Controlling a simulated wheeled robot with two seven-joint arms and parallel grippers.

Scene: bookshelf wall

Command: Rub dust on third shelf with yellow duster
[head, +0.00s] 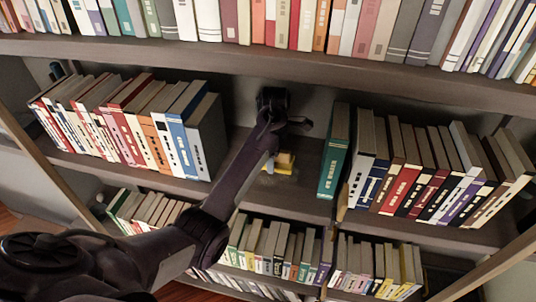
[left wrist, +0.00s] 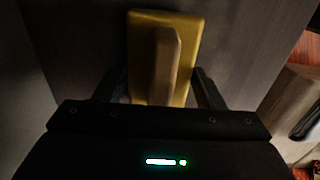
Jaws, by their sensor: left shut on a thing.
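The yellow duster (head: 283,163) is in the gap on the middle visible shelf (head: 303,183), partly hidden by my left arm in the head view. In the left wrist view the duster (left wrist: 187,62) shows a flat yellow plate with a pale upright handle, against a dark surface. My left gripper (left wrist: 160,88) is shut on the duster, with a dark finger on each side. In the head view the arm covers most of this gripper. I cannot make out any dust. My right gripper is in neither view.
Leaning books (head: 190,130) stand left of the gap and a green book (head: 335,150) with more books stands right of it. The upper shelf edge (head: 300,72) runs above my arm. More books (head: 275,250) fill the shelf below.

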